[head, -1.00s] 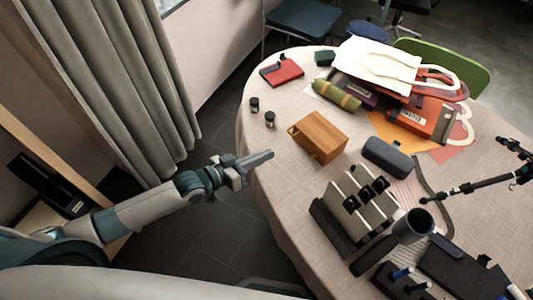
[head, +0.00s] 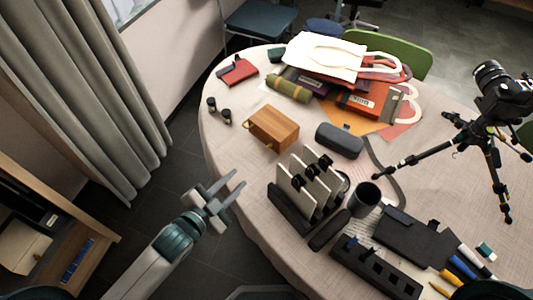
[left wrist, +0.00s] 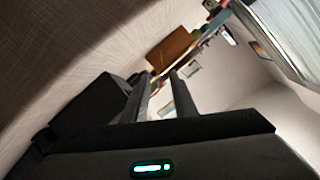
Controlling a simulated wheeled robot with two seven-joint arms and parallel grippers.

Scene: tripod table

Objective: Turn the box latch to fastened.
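A wooden box (head: 272,127) stands on the round table, left of the middle, with a small loop-like part at its left end. I cannot make out a latch or its position. In the left wrist view a brown boxy thing (left wrist: 172,50) shows beyond the fingers, likely the same box. My left gripper (head: 238,178) is open and empty, by the table's near left edge, below the wooden box in the picture and apart from it. Its two spread fingers also show in the left wrist view (left wrist: 160,74). My right gripper is not in view.
A card rack (head: 305,185), a mug (head: 364,199) and a grey case (head: 339,140) stand right of the wooden box. A camera tripod (head: 490,150) stands at the right. The near left tablecloth (head: 235,150) is clear.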

